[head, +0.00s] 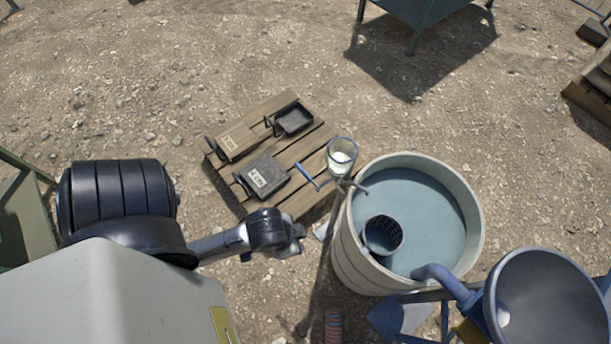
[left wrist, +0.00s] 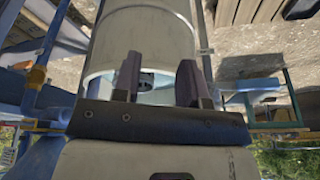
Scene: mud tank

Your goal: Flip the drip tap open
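The large pale tank (head: 352,250) holds blue-grey liquid and also fills the upper middle of the left wrist view (left wrist: 145,40). A small grey fitting (head: 352,186), which looks like the drip tap, sits at the tank's upper-left rim, beside a clear jar. It is too small to tell how its lever stands. My left gripper (head: 296,236) is left of the tank wall, below and left of the fitting. In the left wrist view its two fingers (left wrist: 158,82) stand apart with nothing seen between them but the tank behind. My right gripper is not in view.
A dark perforated basket (head: 383,236) sits in the tank. A blue-grey funnel (head: 545,300) stands at lower right.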

